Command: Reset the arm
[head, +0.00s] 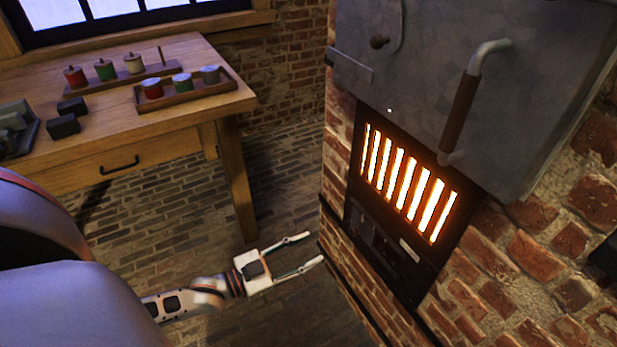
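My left arm comes in from the lower left. My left gripper (303,252) is open, with its two fingers spread apart and nothing between them. It is low over the brick floor, left of the brick furnace base and below the table top. A gap to the furnace is hard to judge from this view. My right gripper is not in view.
The furnace has a grey metal door (440,80) with a brown-gripped handle (463,110) and a glowing grate (408,183). Floor between is clear.

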